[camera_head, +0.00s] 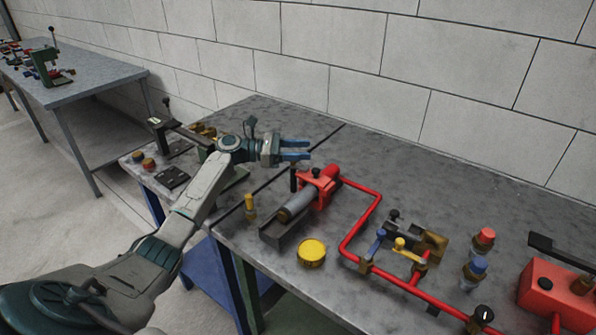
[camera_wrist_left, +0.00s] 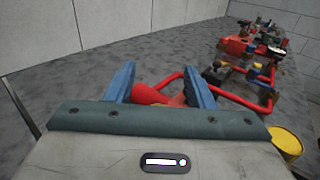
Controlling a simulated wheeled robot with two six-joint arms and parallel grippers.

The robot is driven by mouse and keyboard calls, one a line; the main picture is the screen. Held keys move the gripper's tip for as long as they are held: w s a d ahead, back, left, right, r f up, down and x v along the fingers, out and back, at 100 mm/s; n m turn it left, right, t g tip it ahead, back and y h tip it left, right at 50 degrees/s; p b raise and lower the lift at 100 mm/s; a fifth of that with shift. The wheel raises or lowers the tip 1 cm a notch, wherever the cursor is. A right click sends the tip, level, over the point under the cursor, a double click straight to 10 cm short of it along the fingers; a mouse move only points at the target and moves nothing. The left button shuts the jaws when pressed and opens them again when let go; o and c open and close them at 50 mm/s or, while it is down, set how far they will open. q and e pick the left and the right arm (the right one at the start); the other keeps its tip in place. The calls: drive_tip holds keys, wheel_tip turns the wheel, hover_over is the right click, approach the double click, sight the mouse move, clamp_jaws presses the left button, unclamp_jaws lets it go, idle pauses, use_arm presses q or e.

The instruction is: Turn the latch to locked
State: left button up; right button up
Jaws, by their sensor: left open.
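My left gripper (camera_head: 297,149) reaches in from the left over the table, its two blue fingers apart and empty. It hangs just behind and above the red pump body (camera_head: 322,187), which has a black knob on top and a grey cylinder (camera_head: 297,207) in front. In the left wrist view the open fingers (camera_wrist_left: 160,78) frame a red rounded part (camera_wrist_left: 150,94), beyond and below them; I see no contact. I cannot tell for certain which part is the latch. A dark upright pin (camera_head: 293,178) stands beside the red body. My right gripper is not in view.
A red pipe (camera_head: 360,226) runs from the pump to blue and yellow valve levers (camera_head: 398,243). A yellow cap (camera_head: 312,252) lies in front. Red and blue knobs and a red box (camera_head: 556,296) stand at right. The tabletop (camera_head: 420,185) behind the pipe is clear, up to the wall.

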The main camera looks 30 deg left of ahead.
use_arm(q)
drive_tip(key=shift+s+d+r, duration=0.1)
drive_tip(key=shift+s+r, duration=0.05)
drive_tip(key=shift+r, duration=0.55)
drive_tip(key=s+d+b, duration=0.1)
drive_tip(key=s+d, duration=0.3)
drive_tip(key=s, duration=0.2)
drive_tip(key=s+d+r+b, duration=0.1)
drive_tip(key=s+d, duration=0.3)
drive_tip(key=s, duration=0.3)
drive_tip(key=shift+s+r, duration=0.25)
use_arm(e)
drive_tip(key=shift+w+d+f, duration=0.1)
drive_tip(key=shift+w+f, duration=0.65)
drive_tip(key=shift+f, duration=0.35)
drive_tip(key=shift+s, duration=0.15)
